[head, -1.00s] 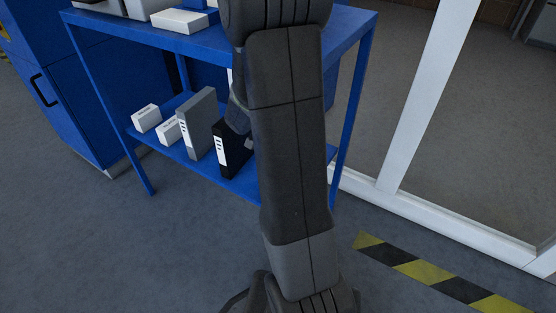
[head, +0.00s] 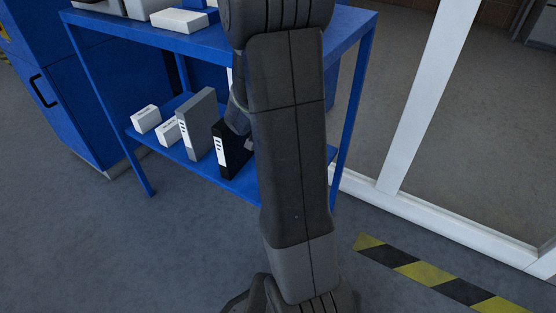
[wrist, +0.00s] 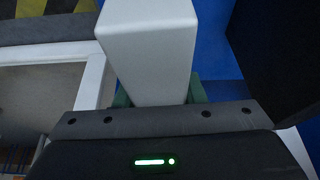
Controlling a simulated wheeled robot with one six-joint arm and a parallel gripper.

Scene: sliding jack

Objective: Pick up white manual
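In the wrist view a white, box-shaped object (wrist: 150,45), which looks like the white manual, stands between the two green fingers of my gripper (wrist: 160,97). One finger shows close against each side of it. I cannot tell whether both fingers press on it. In the head view my arm hides the gripper and most of that area. Only a narrow white strip shows beside the arm, and I cannot tell what it belongs to.
A blue shelf unit (head: 108,110) holds two small white boxes (head: 146,119), a grey binder (head: 197,125) and a black binder (head: 229,152) on its lower shelf. A white box (head: 180,20) lies on top. A white frame (head: 425,100) stands at the right.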

